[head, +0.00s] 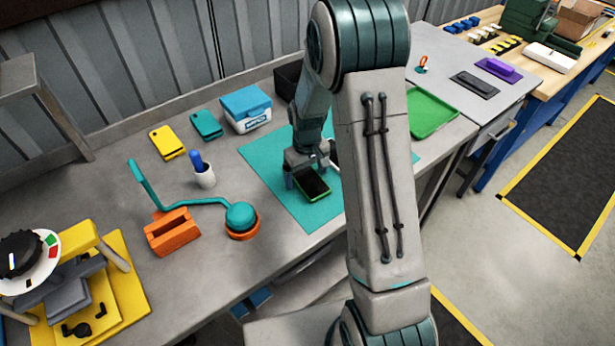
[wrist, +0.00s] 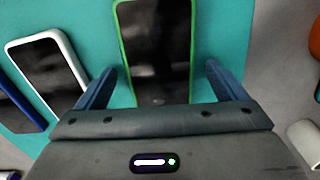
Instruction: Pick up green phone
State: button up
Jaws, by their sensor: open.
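The green phone (head: 311,184) has a black screen and a green edge. It lies face up on the teal mat (head: 262,158) on the workbench. In the wrist view the green phone (wrist: 156,45) is in the upper middle, its near end between the tips of my gripper's two blue fingers. My gripper (head: 307,178) is low over the mat at the phone. The wrist view shows my gripper (wrist: 166,85) open, with a gap between each finger and the phone's sides. My arm hides part of the mat in the head view.
A white-edged phone (wrist: 50,62) and a blue-edged phone (wrist: 18,108) lie left of the green one in the wrist view.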

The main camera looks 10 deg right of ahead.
jog(key=shift+c, duration=0.3)
jog(key=c, duration=1.1)
